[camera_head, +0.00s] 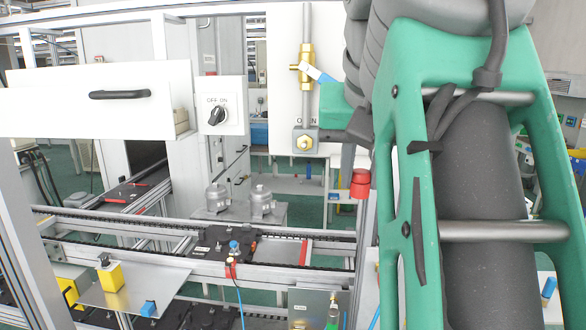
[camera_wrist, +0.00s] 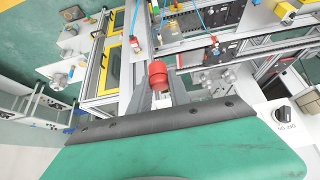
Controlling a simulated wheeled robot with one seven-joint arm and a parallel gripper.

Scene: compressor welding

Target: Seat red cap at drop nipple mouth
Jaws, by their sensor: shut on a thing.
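A red cap (camera_head: 360,184) hangs upright left of my green arm in the head view. It also shows large in the wrist view (camera_wrist: 158,73), at the tips of my gripper (camera_wrist: 160,91). My gripper is shut on the cap; my arm hides most of the gripper in the head view. A vertical pipe with a brass valve (camera_head: 305,67) and a blue lever stands left of my arm on a white panel. A grey block with a brass fitting (camera_head: 304,142) is at its lower end, up and left of the cap. I cannot make out the drop nipple mouth.
A white panel with an OFF/ON knob (camera_head: 217,115) stands left of the pipe. Two grey compressor housings (camera_head: 262,200) stand behind the conveyor rails (camera_head: 180,229). A yellow block (camera_head: 110,276) is at the lower left. There is open air between the cap and the rails.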

